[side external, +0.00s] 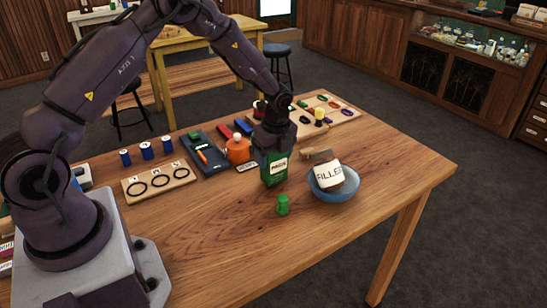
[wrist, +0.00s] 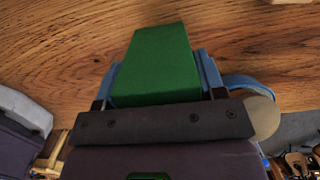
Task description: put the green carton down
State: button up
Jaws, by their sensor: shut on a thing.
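The green carton (side external: 275,172) has a pale label and is upright below my gripper (side external: 273,147) in the side view. My gripper is shut on it from above. I cannot tell for sure whether its base touches the table. In the wrist view the green carton (wrist: 160,65) fills the space between the blue finger pads of my gripper (wrist: 157,88), with wood table beyond it.
A small green object (side external: 282,205) stands in front of the carton. A blue bowl (side external: 347,192) holding a container marked "FILLER" (side external: 328,175) is to the right. An orange bottle (side external: 238,150) is to the left. The table's front right (side external: 390,185) is clear.

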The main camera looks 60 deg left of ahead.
jog(key=shift+f, duration=0.4)
jog(key=shift+f, duration=0.1)
jog(key=o, duration=1)
jog(key=shift+c, duration=0.2)
